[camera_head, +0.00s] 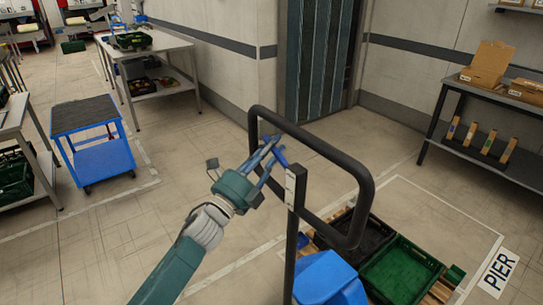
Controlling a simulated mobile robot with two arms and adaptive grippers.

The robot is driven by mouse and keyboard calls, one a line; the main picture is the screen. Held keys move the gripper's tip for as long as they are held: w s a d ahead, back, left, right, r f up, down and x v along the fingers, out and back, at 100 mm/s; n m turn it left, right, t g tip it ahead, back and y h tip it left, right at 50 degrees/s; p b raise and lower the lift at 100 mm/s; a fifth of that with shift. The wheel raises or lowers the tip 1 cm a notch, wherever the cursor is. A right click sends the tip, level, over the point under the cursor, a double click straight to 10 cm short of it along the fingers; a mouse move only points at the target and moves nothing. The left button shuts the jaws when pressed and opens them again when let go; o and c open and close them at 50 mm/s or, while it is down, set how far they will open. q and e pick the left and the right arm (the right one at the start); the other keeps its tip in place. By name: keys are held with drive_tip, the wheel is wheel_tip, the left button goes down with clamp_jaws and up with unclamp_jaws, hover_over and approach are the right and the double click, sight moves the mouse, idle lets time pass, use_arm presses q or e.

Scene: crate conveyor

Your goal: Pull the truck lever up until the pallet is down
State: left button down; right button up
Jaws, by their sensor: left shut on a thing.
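The pallet truck's black handle loop (366,200) stands upright at the centre, with its blue body (325,280) below. The small blue truck lever (279,156) is at the handle's post, inside the loop. My left gripper (268,163) comes in from the lower left and is shut on the lever; its fingers partly hide it. The wooden pallet (440,291) lies beyond the truck, mostly hidden under a green crate (405,268) and a black crate. I cannot tell whether the pallet touches the floor. My right gripper is not in view.
A floor sign reading PIER (499,271) lies beside the pallet. A shelf table with cardboard boxes (484,66) stands at the right. A blue cart (103,160) and a white table (165,42) stand at the left. The floor between cart and truck is clear.

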use_arm(q)
drive_tip(key=c, duration=1.5)
unclamp_jaws()
drive_tip(key=v, duration=1.2)
drive_tip(key=shift+f, duration=0.1)
